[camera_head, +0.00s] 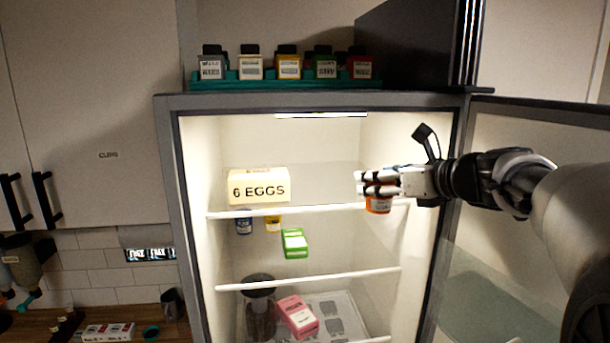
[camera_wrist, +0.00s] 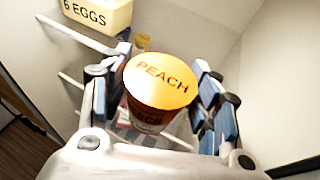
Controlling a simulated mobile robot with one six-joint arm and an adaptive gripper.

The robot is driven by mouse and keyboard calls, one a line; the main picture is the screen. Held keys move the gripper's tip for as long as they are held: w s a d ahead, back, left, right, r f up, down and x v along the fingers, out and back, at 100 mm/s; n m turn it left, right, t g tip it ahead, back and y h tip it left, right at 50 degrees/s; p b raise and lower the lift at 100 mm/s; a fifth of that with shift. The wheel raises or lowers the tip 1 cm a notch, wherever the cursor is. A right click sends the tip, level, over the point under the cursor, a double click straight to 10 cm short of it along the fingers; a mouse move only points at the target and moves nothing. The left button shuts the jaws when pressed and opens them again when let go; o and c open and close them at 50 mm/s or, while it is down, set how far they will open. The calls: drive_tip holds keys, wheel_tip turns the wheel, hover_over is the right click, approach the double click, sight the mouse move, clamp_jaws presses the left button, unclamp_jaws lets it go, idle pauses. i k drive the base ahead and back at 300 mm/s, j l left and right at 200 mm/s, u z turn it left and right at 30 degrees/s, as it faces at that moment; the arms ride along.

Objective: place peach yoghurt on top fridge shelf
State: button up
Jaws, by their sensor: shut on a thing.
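The peach yoghurt (camera_wrist: 160,82) is an orange cup with "PEACH" on its lid. My gripper (camera_wrist: 168,92) is shut on it, with the fingers on both sides of the cup in the wrist view. In the head view my gripper (camera_head: 378,184) reaches into the open fridge from the right, and the orange cup (camera_head: 378,205) shows below the fingers. The cup is upright, at about the height of the top fridge shelf (camera_head: 310,209), near its right end. I cannot tell whether the cup touches the shelf.
An egg box (camera_head: 258,187) stands on the left of the top shelf; it also shows in the wrist view (camera_wrist: 98,12). The shelf between box and gripper is clear. Lower shelves hold a green carton (camera_head: 294,243) and a pink box (camera_head: 297,316). The open door (camera_head: 535,180) is at right.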

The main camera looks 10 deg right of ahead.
sight(302, 183)
drive_tip(key=i+j, duration=0.25)
drive_tip(key=i, duration=0.25)
drive_tip(key=i+j+u, duration=0.1)
drive_tip(key=i, duration=0.45)
drive_tip(key=j, duration=0.1)
